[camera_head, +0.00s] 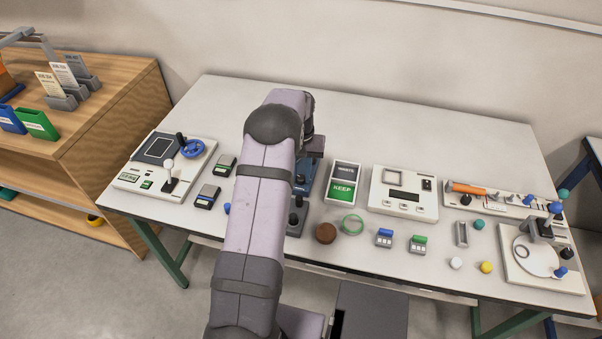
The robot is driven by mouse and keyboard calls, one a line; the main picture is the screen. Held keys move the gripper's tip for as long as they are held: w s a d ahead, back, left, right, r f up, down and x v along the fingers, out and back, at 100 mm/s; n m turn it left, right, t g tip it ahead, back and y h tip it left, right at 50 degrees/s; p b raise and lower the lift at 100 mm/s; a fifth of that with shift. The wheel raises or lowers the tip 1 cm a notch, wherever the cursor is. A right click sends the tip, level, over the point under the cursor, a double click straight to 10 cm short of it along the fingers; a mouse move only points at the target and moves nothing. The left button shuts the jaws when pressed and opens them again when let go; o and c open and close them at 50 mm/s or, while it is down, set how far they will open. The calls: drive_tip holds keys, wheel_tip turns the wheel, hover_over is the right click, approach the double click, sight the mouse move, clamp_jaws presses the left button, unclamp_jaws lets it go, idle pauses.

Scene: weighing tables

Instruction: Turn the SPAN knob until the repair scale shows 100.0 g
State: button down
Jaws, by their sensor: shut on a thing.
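My gripper (313,147) is at the far end of my raised arm, over the back part of a blue device (309,179). My arm and wrist cover much of this device and the fingertips. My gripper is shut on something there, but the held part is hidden. Black knobs or levers (296,201) show on the nearer part of the blue device. I cannot read a SPAN label or a 100.0 g reading. A white unit (122,184) at the left has a dark plate, a small greenish display (130,177), a white-topped lever and a blue wheel (192,149).
Small boxes (208,195) stand left of my arm. The table's back strip (420,125) is clear.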

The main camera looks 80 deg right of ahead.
sight(301, 176)
drive_tip(key=c, duration=1.5)
unclamp_jaws()
drive_tip(key=shift+r, duration=0.1)
drive_tip(key=shift+r+b, duration=1)
drive_tip(key=shift+r, duration=2.65)
